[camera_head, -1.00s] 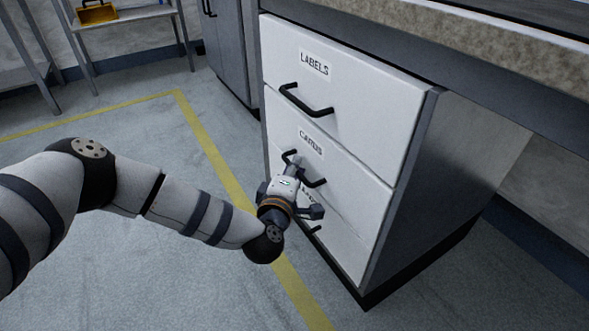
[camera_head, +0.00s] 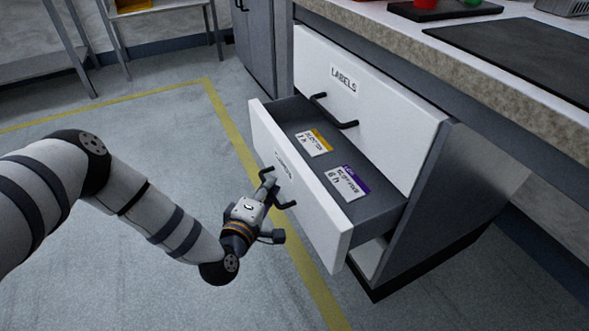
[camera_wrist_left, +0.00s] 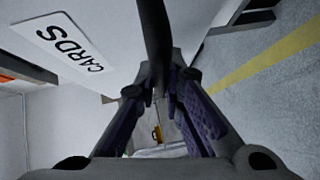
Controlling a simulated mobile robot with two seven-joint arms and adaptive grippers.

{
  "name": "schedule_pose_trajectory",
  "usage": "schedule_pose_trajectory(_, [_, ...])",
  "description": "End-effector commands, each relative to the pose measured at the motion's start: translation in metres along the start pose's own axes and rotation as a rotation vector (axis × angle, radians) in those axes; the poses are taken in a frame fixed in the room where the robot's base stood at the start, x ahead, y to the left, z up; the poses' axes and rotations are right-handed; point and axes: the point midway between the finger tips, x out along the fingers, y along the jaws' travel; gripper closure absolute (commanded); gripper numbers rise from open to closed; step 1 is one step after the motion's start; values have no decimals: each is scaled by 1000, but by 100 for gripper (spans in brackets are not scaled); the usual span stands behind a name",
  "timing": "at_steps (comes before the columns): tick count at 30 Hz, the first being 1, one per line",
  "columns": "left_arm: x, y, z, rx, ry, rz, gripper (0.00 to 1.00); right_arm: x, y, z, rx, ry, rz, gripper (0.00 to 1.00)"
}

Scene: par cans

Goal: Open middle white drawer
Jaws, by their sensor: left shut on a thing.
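The middle white drawer (camera_head: 300,215) stands pulled well out of the cabinet in the head view. Inside it lie a yellow-topped card (camera_head: 313,142) and a purple-topped card (camera_head: 346,184). My left gripper (camera_head: 272,192) is at the drawer's front, shut on its black handle (camera_head: 284,200). In the left wrist view the dark handle bar (camera_wrist_left: 155,40) runs between the fingers (camera_wrist_left: 160,100), beside the CARDS label (camera_wrist_left: 70,42). My right gripper is not in view.
The top drawer (camera_head: 375,105), labelled LABELS, is closed above. The counter (camera_head: 440,55) overhangs the cabinet. Open floor with a yellow line (camera_head: 225,150) lies left of the drawer. A metal rack (camera_head: 160,12) stands at the back left.

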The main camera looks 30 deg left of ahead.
Motion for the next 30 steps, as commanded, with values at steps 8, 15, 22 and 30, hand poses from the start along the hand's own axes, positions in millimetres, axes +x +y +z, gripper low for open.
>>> schedule_pose_trajectory(8, [-54, -12, -55, 3, 2, 2, 100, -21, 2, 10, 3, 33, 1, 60])
schedule_pose_trajectory(15, [-94, -26, -94, 3, 0, 1, 100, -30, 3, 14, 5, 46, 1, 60])
schedule_pose_trajectory(22, [-118, -34, -118, 2, 0, 3, 100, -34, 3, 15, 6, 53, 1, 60])
schedule_pose_trajectory(30, [-131, -39, -131, 1, 0, 3, 100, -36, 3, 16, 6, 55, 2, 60])
